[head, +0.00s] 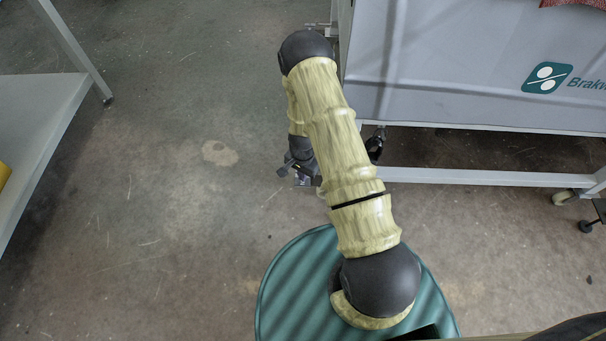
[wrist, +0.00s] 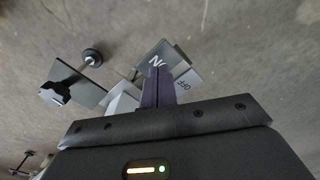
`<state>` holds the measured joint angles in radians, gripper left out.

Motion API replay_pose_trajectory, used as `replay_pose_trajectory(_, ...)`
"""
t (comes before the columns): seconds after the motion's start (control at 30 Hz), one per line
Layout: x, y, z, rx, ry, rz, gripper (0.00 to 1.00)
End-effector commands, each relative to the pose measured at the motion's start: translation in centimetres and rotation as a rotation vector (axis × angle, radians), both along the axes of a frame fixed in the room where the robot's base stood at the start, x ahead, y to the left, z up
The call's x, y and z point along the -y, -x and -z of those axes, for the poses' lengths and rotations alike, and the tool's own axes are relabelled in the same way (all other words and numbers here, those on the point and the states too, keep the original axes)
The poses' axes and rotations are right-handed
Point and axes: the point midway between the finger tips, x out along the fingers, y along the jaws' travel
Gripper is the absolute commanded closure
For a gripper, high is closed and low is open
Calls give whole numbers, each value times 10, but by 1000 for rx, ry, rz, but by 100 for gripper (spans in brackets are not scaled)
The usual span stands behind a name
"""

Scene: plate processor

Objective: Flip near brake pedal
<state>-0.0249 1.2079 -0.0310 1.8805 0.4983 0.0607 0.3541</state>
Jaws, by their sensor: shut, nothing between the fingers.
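In the wrist view, a grey pedal-like part (wrist: 172,56) lies just beyond my gripper (wrist: 157,78). In the head view my gripper (head: 303,174) hangs low beside the machine's near left corner, partly behind my arm. A black caster (head: 376,143) shows just right of my arm; its pedal is not clear there.
The grey plate processor (head: 450,65) fills the upper right, with a low white frame bar (head: 480,177) below. A caster (head: 565,197) stands at its right end. A white table (head: 35,130) stands at left. The floor between is clear. A dark plate (wrist: 78,88) shows in the wrist view.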

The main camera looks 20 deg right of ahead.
Motion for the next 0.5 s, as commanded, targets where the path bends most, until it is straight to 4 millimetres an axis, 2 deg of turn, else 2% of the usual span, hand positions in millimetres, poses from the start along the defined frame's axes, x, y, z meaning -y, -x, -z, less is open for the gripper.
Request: replay_pose_trajectory(0.5, 0, 0, 4, 0, 0, 0, 100)
